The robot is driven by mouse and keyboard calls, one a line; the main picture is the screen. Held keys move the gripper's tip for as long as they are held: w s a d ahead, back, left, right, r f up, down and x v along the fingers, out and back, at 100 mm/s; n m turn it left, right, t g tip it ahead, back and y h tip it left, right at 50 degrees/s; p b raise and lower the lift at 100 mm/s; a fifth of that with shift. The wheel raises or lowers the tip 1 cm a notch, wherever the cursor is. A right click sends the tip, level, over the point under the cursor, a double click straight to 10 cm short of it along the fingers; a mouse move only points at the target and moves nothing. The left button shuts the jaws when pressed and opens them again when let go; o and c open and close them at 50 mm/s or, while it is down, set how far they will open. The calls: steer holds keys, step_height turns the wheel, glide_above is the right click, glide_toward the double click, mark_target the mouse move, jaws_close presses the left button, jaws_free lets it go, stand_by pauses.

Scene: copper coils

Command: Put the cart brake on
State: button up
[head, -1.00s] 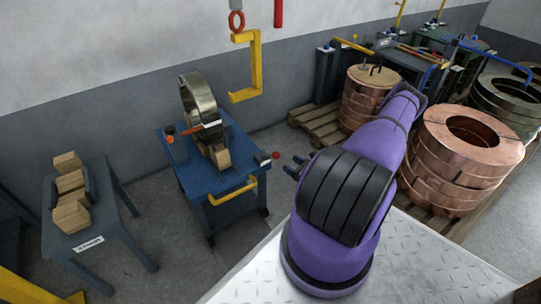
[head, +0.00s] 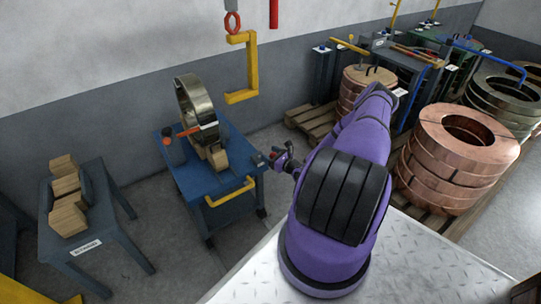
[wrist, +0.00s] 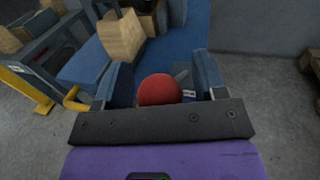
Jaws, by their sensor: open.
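The blue cart (head: 190,184) stands left of my arm in the head view, with a yellow handle (head: 232,191) along its near side. The brake's round red knob (wrist: 160,90) fills the middle of the wrist view. A short grey rod (wrist: 182,74) shows just behind it. My gripper (wrist: 162,72) is open, with one blue-grey finger on each side of the knob and a visible gap to each. In the head view my gripper (head: 275,160) is at the cart's right corner and mostly hides the knob.
A steel coil (head: 188,98) stands upright on the cart against wooden chocks (head: 217,156). A small table (head: 88,244) with wood blocks is at left. A yellow hook (head: 241,97) hangs above the cart. Copper coils (head: 435,185) stand on pallets at right.

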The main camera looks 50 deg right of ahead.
jaws_close()
steer(key=shift+w+d+r+g, duration=0.15)
steer(key=shift+w+r+g, duration=0.45)
steer(key=shift+r, duration=0.05)
steer(key=w+d+r+m+g, duration=0.1)
steer(key=w+d+r+g, duration=0.1)
steer(key=w+g, duration=0.5)
steer(key=shift+w+d+r+m+y, duration=0.35)
steer(key=shift+w+r, duration=0.35)
steer(key=shift+w, duration=1.1)
jaws_free()
